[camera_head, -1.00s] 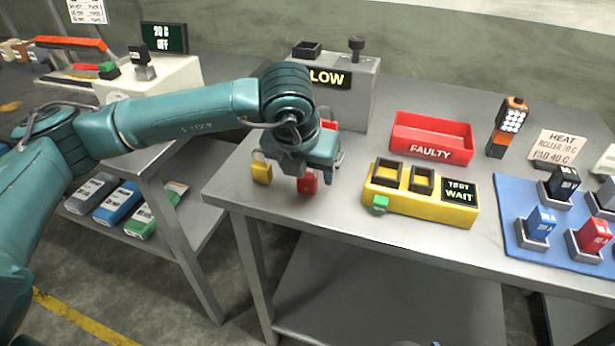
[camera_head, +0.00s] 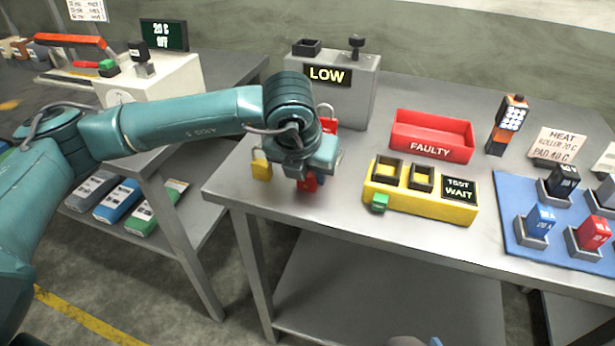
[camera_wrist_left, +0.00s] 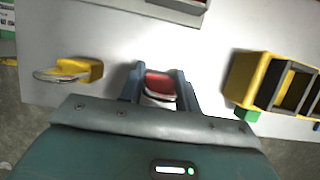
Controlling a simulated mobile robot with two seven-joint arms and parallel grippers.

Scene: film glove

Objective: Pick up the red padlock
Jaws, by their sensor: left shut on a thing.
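A red padlock (camera_head: 309,184) is at the left end of the grey bench, mostly hidden under my left gripper (camera_head: 306,179). In the left wrist view its red body (camera_wrist_left: 158,84) sits between the two fingers of my left gripper (camera_wrist_left: 160,88), which are shut on it. I cannot tell whether it is clear of the bench top. A yellow padlock (camera_head: 261,168) stands just left of the gripper; in the wrist view it is at the left (camera_wrist_left: 78,70). Another red item with a metal loop (camera_head: 329,123), like a padlock, shows behind the gripper.
A yellow tester (camera_head: 425,205) with two sockets, reading "TEST WAIT", stands right of the gripper. Behind are a red "FAULTY" bin (camera_head: 440,153) and a grey box reading "LOW" (camera_head: 362,92). A blue mat (camera_head: 515,220) with several holders lies at the right. The bench's front strip is clear.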

